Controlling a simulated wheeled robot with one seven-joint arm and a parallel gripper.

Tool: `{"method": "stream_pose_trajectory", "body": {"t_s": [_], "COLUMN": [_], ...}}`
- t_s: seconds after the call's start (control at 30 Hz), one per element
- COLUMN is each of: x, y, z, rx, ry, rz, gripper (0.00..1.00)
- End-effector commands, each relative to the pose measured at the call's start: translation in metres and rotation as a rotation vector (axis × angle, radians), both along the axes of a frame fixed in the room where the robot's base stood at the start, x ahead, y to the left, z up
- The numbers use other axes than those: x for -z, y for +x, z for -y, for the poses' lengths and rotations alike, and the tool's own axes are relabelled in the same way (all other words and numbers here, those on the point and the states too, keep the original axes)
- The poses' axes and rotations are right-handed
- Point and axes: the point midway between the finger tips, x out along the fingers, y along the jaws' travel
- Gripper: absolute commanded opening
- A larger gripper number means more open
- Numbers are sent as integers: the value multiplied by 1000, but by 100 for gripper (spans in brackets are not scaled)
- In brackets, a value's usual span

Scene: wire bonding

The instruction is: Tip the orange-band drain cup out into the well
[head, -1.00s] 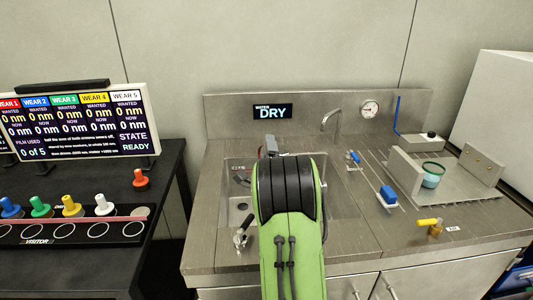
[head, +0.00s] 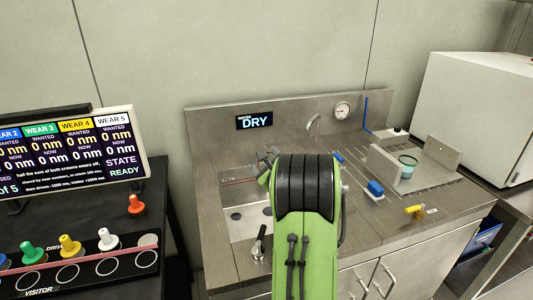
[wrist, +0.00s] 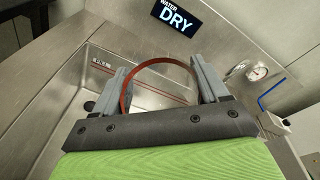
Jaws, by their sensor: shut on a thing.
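The orange-band drain cup shows in the wrist view as a thin orange-red rim (wrist: 127,91) arching between the fingers. My gripper (wrist: 162,80) is shut on it, with one grey finger on each side. The cup's lower body is hidden behind the gripper's dark front edge. The well is the steel sink basin (head: 238,223) in the counter, and its left part also shows in the wrist view (wrist: 73,98). In the head view my green arm covers the well's right part and hides the cup. I cannot tell how far the cup is tilted.
A green-rimmed cup (head: 408,162) sits between upright plates at right. A blue block (head: 375,188) and a yellow-handled valve (head: 414,209) are on the counter. The display reads DRY (head: 254,120).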

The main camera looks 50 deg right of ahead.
Motion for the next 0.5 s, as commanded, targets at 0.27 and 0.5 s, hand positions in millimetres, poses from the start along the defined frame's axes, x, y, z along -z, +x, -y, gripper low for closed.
{"method": "stream_pose_trajectory", "body": {"t_s": [0.27, 0.5], "x": [-7, -8], "y": [-1, -1], "z": [3, 6], "rx": [3, 4], "ry": [166, 317], "rz": [-5, -9], "gripper": [44, 44]}}
